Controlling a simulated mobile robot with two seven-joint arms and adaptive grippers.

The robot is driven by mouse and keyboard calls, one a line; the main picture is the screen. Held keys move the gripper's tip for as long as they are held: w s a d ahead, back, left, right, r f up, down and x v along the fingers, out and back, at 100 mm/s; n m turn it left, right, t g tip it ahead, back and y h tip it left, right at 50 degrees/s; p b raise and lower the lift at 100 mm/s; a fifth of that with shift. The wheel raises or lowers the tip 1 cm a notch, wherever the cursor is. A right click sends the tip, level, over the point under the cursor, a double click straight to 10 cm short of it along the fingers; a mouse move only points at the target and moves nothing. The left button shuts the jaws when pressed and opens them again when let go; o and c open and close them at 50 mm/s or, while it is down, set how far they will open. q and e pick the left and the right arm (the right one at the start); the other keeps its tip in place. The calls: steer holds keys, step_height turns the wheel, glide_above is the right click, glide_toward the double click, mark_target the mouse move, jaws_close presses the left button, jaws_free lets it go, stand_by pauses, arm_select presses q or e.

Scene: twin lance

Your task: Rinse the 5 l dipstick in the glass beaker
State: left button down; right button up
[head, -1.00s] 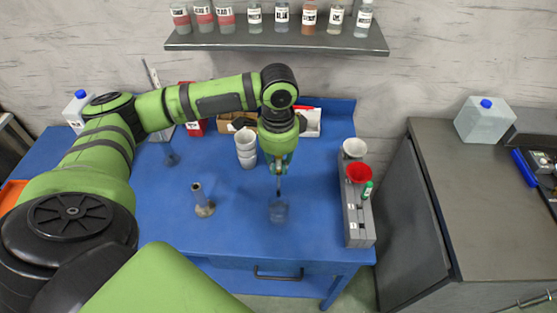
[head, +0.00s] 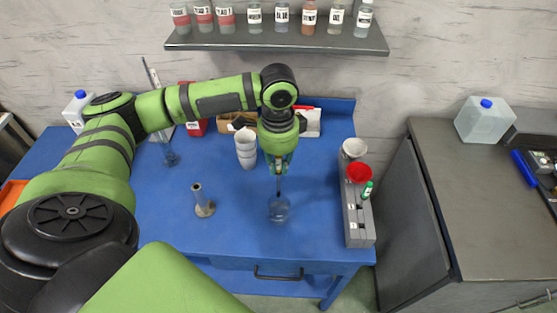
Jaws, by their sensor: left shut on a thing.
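The glass beaker (head: 278,210) stands on the blue table, right of the table's middle. My left gripper (head: 279,168) points down above it and is shut on the thin dark dipstick (head: 279,186). The dipstick hangs upright, with its lower end at or inside the beaker; how deep it reaches is hard to see through the glass. Any label on the dipstick is too small to read. My right gripper is not in view.
A grey metal stand (head: 204,205) is left of the beaker, and stacked white cups (head: 246,150) are behind it. The front table area is clear.

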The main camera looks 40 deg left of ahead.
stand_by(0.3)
arm_select(q)
steer(key=shift+r, duration=1.5)
